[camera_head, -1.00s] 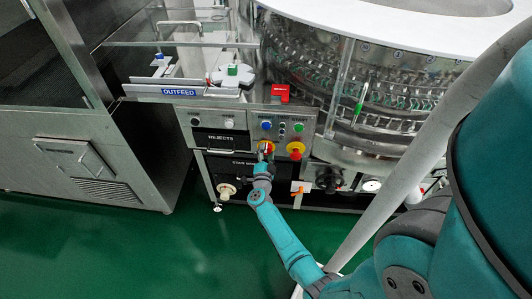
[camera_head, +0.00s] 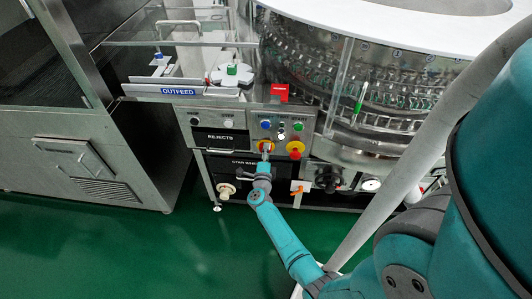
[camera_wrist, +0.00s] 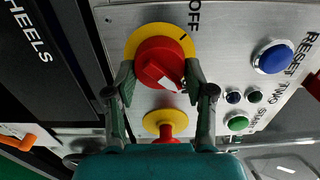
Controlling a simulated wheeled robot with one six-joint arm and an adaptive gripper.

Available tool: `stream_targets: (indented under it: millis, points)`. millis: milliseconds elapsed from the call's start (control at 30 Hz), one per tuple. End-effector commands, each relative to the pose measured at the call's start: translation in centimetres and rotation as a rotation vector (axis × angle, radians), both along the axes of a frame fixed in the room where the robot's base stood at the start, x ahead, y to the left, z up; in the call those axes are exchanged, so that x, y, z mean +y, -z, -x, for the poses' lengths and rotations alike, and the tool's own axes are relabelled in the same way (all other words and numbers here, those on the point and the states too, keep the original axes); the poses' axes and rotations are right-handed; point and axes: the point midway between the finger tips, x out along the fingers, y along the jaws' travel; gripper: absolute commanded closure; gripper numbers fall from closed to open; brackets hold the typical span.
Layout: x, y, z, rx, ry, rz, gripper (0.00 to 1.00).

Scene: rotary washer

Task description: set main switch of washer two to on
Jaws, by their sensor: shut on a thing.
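The main switch is a red rotary knob (camera_wrist: 160,62) on a round yellow plate (camera_wrist: 184,38), seen large in the wrist view. It also shows on the steel control panel in the head view (camera_head: 265,146). The word OFF is printed beside the plate. A white mark shows on the knob's face, on the side towards my gripper. My gripper (camera_wrist: 159,82) is shut on the knob, with one finger at each side. In the head view my gripper (camera_head: 265,157) reaches the panel from below. The fingers hide part of the knob's sides.
A red push button on yellow (camera_wrist: 166,122) is close to my fingers. A blue RESET button (camera_wrist: 272,57) and a green button (camera_wrist: 237,122) sit nearby. The REJECTS box (camera_head: 220,141) is left of the switch. Green floor lies open at lower left.

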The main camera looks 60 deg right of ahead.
Motion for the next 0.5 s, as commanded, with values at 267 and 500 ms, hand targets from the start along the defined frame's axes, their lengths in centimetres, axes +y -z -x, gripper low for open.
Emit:
stream_targets:
  millis: [267,500]
  points:
    - [-0.03,0.04,0.05,-0.011,0.001,-0.006,0.81]
    - [-0.03,0.05,0.04,-0.011,0.001,-0.006,0.34]
